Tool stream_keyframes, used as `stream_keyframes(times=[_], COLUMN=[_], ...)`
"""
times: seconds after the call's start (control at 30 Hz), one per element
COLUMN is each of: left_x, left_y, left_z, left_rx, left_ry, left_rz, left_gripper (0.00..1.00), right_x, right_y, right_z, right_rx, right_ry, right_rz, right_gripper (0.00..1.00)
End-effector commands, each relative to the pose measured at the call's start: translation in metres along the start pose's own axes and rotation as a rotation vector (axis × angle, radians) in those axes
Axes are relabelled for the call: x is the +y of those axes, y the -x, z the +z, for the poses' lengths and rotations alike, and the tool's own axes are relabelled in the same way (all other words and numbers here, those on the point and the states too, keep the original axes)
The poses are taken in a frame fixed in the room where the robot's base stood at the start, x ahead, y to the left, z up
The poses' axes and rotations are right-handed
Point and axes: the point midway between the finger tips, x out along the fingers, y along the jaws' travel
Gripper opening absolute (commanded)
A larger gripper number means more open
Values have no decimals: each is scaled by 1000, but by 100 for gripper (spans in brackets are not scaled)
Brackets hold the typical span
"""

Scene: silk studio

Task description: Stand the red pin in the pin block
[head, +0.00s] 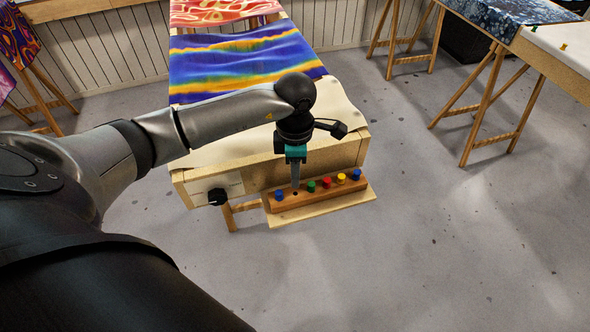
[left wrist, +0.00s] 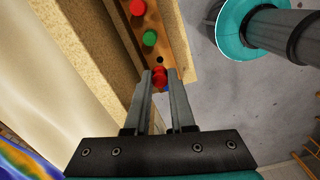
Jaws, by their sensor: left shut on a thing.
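The brown wooden pin block (head: 318,194) lies on a pale ledge at the near end of the table. My left gripper (head: 295,187) points down over the block, between the left blue pin and the green pin. In the left wrist view it is shut on a red pin (left wrist: 160,75). A dark empty hole (left wrist: 159,60) shows just beside that pin. The held pin's lower end is hidden. My right gripper is not in view.
The table (head: 345,118) carries blue, yellow and orange silk. A black knob (head: 217,196) sticks out of its front, left of the block. The pale ledge (head: 325,208) runs under the block. The pins on either side stand close to the gripper. Floor in front is clear.

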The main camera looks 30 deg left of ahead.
Motion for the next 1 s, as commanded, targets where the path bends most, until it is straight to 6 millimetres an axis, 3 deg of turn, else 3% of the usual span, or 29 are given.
stream_keyframes(times=[0.6, 1.0], left_x=[0, 0], left_y=[-39, -45], left_z=[0, 0], left_rx=[0, -1], left_ry=[-1, 0], left_rz=[1, 1], left_gripper=[0, 0], right_x=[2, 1], right_y=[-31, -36], right_z=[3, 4], right_rx=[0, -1], right_ry=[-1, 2], right_rz=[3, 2], right_gripper=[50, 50])
